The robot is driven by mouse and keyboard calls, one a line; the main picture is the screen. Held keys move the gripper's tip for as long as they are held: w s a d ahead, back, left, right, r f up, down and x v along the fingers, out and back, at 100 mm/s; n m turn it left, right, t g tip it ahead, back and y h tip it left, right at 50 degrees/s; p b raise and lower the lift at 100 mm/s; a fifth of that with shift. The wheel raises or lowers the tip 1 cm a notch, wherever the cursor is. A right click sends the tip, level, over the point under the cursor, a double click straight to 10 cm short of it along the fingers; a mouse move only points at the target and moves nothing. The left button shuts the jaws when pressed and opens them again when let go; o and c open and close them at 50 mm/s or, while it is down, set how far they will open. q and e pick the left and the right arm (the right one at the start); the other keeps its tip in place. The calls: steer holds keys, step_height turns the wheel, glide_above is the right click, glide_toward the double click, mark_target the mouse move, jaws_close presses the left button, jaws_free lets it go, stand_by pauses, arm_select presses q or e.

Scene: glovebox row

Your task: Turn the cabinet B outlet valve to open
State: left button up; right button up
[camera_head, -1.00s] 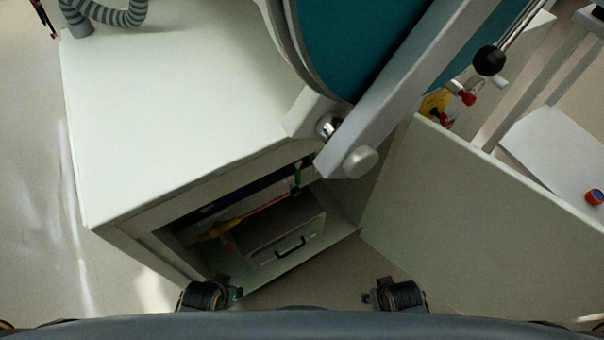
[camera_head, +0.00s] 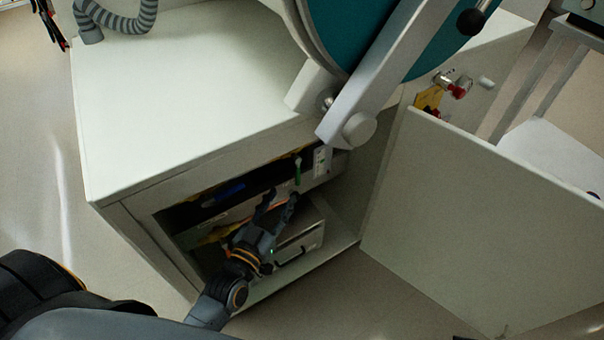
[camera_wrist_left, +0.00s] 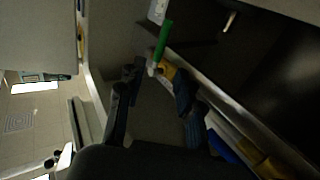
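A green lever handle (camera_head: 297,171) stands out near the back right of the open cabinet (camera_head: 150,222) under the white worktop. It also shows in the left wrist view (camera_wrist_left: 163,40), with a yellow part (camera_wrist_left: 167,69) beside its lower end. I cannot read a label that tells which valve it is. My left gripper (camera_head: 279,202) reaches into the cabinet, with its fingertips just below the green handle. In the left wrist view my left gripper (camera_wrist_left: 158,85) has its fingers spread, nothing is between them, and the handle lies just beyond them. My right gripper is out of view.
A silver box with a black handle (camera_head: 308,238) sits on the cabinet floor, close to my left gripper. The open door panel (camera_head: 465,225) stands to the right. A teal round port cover (camera_head: 350,35) hangs above.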

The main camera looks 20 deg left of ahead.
mark_target(296, 174)
arm_select(q)
steer(key=w, duration=0.3)
steer(key=w+b, duration=0.1)
steer(key=w, duration=0.6)
steer(key=shift+w+d, duration=0.1)
steer(key=shift+d, duration=0.25)
jaws_close()
